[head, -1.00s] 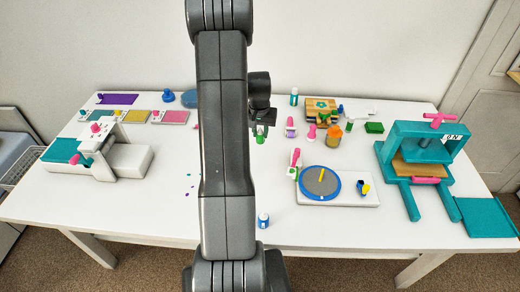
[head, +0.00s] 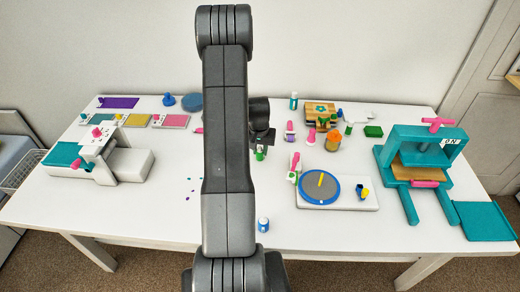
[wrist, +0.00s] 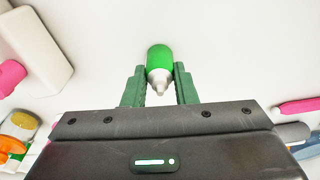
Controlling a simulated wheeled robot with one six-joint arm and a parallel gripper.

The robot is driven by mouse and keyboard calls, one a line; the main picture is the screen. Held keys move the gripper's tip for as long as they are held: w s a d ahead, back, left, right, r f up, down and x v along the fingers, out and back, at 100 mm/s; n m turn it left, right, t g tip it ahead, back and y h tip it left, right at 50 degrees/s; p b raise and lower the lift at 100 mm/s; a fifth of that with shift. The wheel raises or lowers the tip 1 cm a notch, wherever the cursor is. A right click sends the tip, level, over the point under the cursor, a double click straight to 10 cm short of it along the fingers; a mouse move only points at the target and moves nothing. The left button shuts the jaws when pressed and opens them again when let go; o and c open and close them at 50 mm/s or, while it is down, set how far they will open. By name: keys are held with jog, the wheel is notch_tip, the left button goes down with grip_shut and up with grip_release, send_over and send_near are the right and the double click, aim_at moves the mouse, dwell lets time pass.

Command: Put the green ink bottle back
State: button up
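The green ink bottle (wrist: 160,59) is between the two dark green fingers of my gripper (wrist: 160,80) in the wrist view. The fingers press on its sides, and its white nozzle points back toward the wrist. In the head view the bottle (head: 260,154) shows small just below my gripper (head: 261,141), over the middle of the white table. I cannot tell whether its base touches the table.
A blue-labelled bottle (head: 263,225) stands near the front edge. A white board with a blue-rimmed disc (head: 319,187) lies to the right, beside a teal press (head: 420,160). Stamps and an orange jar (head: 333,141) stand behind it. My arm hides part of the table.

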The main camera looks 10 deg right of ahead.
aim_at(259, 153)
jog(key=o, duration=0.4)
jog(key=shift+o, duration=0.2)
notch_tip(259, 153, up, 12)
jog(key=s+b, duration=0.1)
jog(key=shift+s+a, duration=0.2)
jog(key=shift+a, duration=0.1)
jog(key=f, duration=0.3)
jog(key=w+f+p, duration=0.1)
jog(key=f, duration=0.7)
jog(key=shift+w+d+f, duration=0.2)
jog(key=shift+w+d, duration=0.1)
jog(key=shift+s+r, duration=0.1)
jog(key=shift+r, duration=0.45)
jog(key=shift+f, duration=0.1)
